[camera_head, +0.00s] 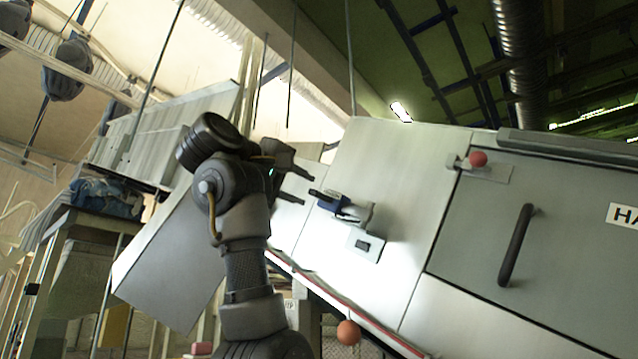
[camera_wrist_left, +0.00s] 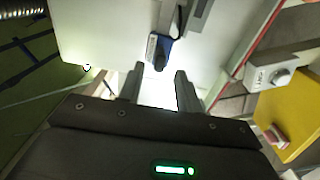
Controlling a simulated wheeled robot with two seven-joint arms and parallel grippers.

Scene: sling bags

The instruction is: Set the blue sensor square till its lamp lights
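The blue sensor (camera_head: 332,203) sits on a bracket on the pale panel of a large machine, a dark barrel sticking out of it toward the left. A pale plate with a dark square (camera_head: 363,245) is just below it. My left gripper (camera_head: 305,188) is open and empty, its fingers pointing at the sensor from the left, apart from it. In the left wrist view the sensor (camera_wrist_left: 162,48) lies just beyond and between the two open fingertips (camera_wrist_left: 158,78). I cannot make out a lit lamp on the sensor. My right gripper is not in view.
Right of the sensor is a grey door with a dark handle (camera_head: 516,245) and a red knob (camera_head: 478,159). An orange ball (camera_head: 348,332) shows low in front. The wrist view shows a yellow panel (camera_wrist_left: 290,112) and a grey box with a knob (camera_wrist_left: 281,77) at right.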

